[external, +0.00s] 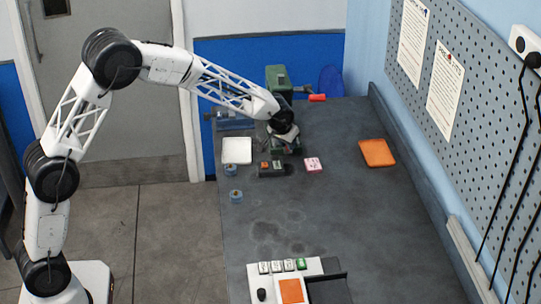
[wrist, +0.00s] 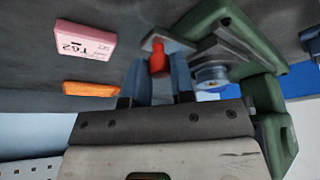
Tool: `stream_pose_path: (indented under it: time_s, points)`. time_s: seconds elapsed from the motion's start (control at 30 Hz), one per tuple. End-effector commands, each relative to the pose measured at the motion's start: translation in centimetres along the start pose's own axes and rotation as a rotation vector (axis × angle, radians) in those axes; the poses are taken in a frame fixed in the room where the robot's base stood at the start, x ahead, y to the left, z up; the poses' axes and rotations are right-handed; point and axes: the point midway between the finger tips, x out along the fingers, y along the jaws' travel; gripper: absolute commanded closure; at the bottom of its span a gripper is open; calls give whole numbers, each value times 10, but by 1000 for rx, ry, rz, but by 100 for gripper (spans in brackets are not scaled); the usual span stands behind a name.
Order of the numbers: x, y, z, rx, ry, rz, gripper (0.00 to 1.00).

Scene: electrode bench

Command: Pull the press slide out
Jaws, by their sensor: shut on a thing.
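The press (external: 277,78) is green and stands at the far end of the bench; its green frame (wrist: 262,92) fills the right of the wrist view. The press slide (wrist: 166,41) shows as a grey plate with a red knob (wrist: 158,60). My gripper (wrist: 160,75) is shut on the red knob, with a finger on each side of it. A round metal part (wrist: 212,75) of the press is just right of the fingers. In the external view my gripper (external: 285,148) is low in front of the press and hides the slide and knob.
An orange pad (external: 377,153) lies right. The mid-bench is clear.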

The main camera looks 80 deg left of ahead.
Motion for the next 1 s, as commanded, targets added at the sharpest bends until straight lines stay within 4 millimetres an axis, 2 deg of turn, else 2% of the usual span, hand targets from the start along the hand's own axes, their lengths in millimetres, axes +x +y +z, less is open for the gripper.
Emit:
stream_pose_path:
  time_s: [0.37, 0.4, 0.57, 1.0]
  points:
    - [-1, 6, 6, 1, -2, 0, 100]
    - [-1, 6, 6, 1, -2, 1, 75]
    - [-1, 6, 6, 1, -2, 1, 52]
    - [-6, 5, 4, 0, 0, 0, 52]
